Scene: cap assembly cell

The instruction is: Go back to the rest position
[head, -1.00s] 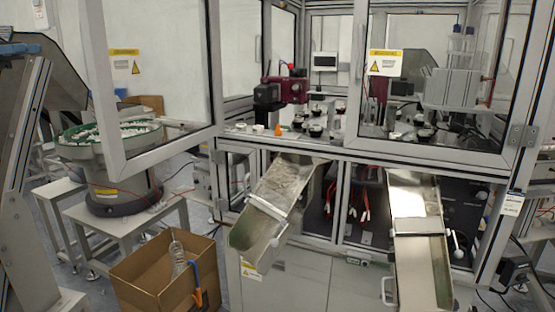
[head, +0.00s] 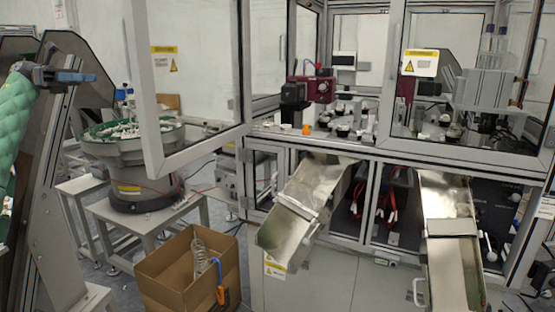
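My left gripper (head: 82,77) shows at the upper left, in front of the grey inclined frame. It is a small dark blue-grey shape with its tip pointing right. The tip is too small to tell whether it is open or shut. I see nothing hanging from it. My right gripper is outside the view.
A cardboard box (head: 160,282) on the floor holds a clear bottle (head: 199,256) and a blue-orange item. Behind it stands a round feeder bowl (head: 130,150). The glazed cell has two metal chutes, left (head: 290,222) and right (head: 455,265). A green bumpy surface (head: 12,125) shows far left.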

